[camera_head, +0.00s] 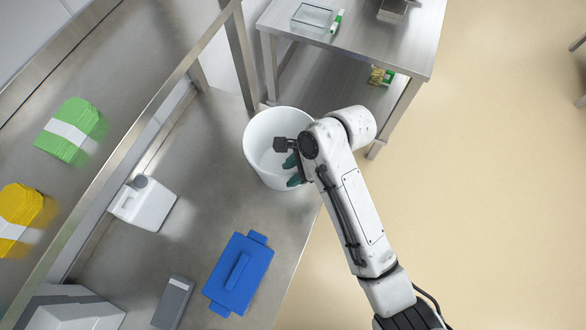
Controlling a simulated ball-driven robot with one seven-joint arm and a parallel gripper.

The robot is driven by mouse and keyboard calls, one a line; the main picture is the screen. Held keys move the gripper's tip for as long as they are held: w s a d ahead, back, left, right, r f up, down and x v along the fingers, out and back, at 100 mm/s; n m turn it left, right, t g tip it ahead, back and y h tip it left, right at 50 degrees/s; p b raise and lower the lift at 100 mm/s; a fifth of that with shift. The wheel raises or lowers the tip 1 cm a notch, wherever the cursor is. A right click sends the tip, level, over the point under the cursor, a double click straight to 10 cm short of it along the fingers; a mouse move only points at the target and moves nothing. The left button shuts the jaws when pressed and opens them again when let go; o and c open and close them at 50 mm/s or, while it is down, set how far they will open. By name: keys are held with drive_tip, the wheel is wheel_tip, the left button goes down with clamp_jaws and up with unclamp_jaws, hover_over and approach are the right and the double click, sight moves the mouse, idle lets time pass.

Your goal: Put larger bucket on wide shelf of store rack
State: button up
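A large white bucket (258,139) stands at the far right end of a steel shelf, its open top facing up toward the camera. My gripper (291,171) is at the bucket's right side, with its two green fingertips apart and pale bucket surface showing between them. I cannot tell whether either finger touches the bucket wall. My arm hides part of the bucket's right side. The steel rack on the left has this lower shelf (205,215) and a higher shelf (95,55). Only one bucket is in view.
A white jerrycan (143,204), a blue lidded container (240,274) and a grey box (173,302) share the lower shelf. Green (71,131) and yellow (18,220) packs lie on the higher shelf. A steel table (390,45) stands behind. Floor at right is clear.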

drive_tip(key=p+v, duration=0.1)
drive_tip(key=v, duration=1)
drive_tip(key=shift+r+p, duration=0.4)
drive_tip(key=shift+d, duration=0.1)
drive_tip(key=s+d+f+n+h, duration=0.3)
drive_tip(key=s+d+n, duration=0.4)
drive_tip(key=s+d, duration=0.3)
drive_tip(key=s+d+f+n+t+h, duration=0.1)
drive_tip(key=s+d+f+n+h, duration=0.2)
drive_tip(key=s+d+f+n, duration=0.3)
drive_tip(key=s+d, duration=0.5)
drive_tip(key=d, duration=0.2)
drive_tip(key=shift+d+n+t, duration=0.3)
drive_tip(key=shift+n, duration=0.1)
drive_tip(key=shift+s, duration=0.1)
